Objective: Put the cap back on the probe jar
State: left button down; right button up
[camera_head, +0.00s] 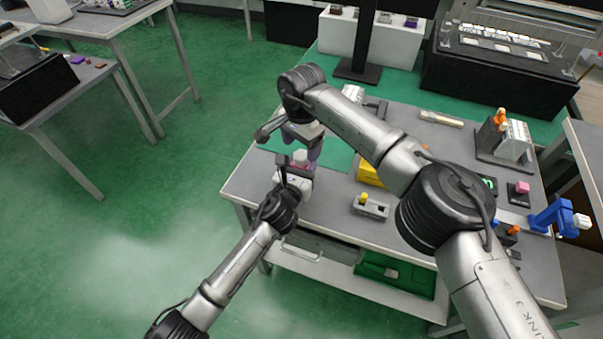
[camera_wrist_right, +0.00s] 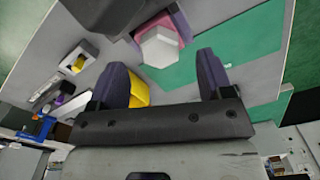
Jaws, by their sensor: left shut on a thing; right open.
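A pink-and-white piece (camera_head: 300,158) is at my left gripper (camera_head: 290,168), beyond the table's front left edge area. In the right wrist view it shows a white hexagonal face (camera_wrist_right: 160,46) with pink (camera_wrist_right: 178,27) around it. I cannot tell whether this is the jar, its cap or both. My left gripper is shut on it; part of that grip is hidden. My right gripper (camera_head: 308,148) is close above it. In the right wrist view my right fingers (camera_wrist_right: 164,68) are open and apart, with the piece ahead of them and not between them.
A yellow block (camera_head: 369,173) and a grey fixture with a yellow knob (camera_head: 371,206) are on the table. A pink cube on a dark base (camera_head: 521,188) and a blue fixture (camera_head: 553,216) stand at the right. My right arm hides part of the table. Green floor lies open at left.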

aim_at(302, 154)
jog(key=shift+f, duration=1.65)
jog(key=shift+c, duration=0.4)
jog(key=c, duration=0.9)
jog(key=shift+o, duration=0.2)
jog(key=m, duration=0.6)
jog(key=o, duration=1)
jog(key=shift+r, duration=0.1)
jog(key=shift+r, duration=2.2)
